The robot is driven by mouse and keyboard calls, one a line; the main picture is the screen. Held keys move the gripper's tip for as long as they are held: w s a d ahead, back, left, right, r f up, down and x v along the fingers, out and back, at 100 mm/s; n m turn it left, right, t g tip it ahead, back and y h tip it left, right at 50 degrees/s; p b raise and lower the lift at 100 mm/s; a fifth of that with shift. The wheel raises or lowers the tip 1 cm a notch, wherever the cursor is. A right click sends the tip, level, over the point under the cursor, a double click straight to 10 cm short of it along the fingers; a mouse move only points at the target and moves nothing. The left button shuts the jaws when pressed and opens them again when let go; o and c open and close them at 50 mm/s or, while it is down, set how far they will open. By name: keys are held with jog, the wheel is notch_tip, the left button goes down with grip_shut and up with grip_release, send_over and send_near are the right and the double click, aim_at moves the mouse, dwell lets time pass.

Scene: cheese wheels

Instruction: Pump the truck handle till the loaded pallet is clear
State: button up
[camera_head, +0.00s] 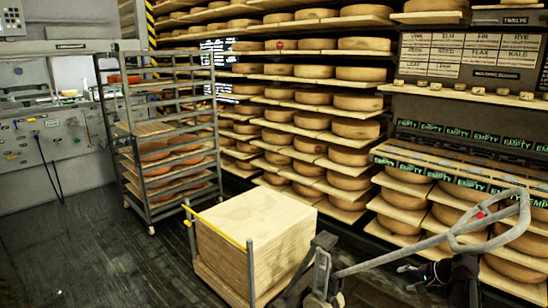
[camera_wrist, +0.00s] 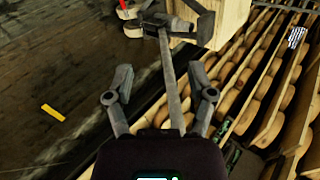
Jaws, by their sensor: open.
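The truck handle (camera_head: 480,232) is a grey metal loop with a red lever on a long shaft, tilted up toward the right in the head view. Its shaft (camera_wrist: 171,80) runs up the middle of the wrist view, between the lines of my fingers. The loaded pallet (camera_head: 213,285) carries a block of pale wooden boards (camera_head: 258,222) in front of the truck (camera_head: 318,285). Whether it touches the floor is hidden. My gripper (camera_head: 408,278) is open and empty, below the handle loop in the head view; it also shows in the wrist view (camera_wrist: 160,78). I see no contact with the handle.
Shelves of cheese wheels (camera_head: 350,128) line the back and right. A wheeled rack (camera_head: 165,150) stands behind the pallet on the left. A metal frame with a yellow bar (camera_head: 220,228) stands at the load's left side.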

jog(key=s+a+f+n+g+h+p, duration=0.1)
jog(key=s+a+n+g+h+p, duration=0.15)
jog(key=s+a+n, duration=0.7)
jog(key=s+a+n+g+h+p, duration=0.15)
jog(key=s+a+g+h, duration=0.25)
jog(key=a, duration=1.2)
notch_tip(320, 180, up, 23)
jog(key=p, duration=2.3)
jog(key=shift+w+d+m+p, duration=0.2)
jog(key=shift+m+p, duration=0.1)
jog(key=shift+p, duration=0.05)
jog(key=shift+d+f, duration=0.15)
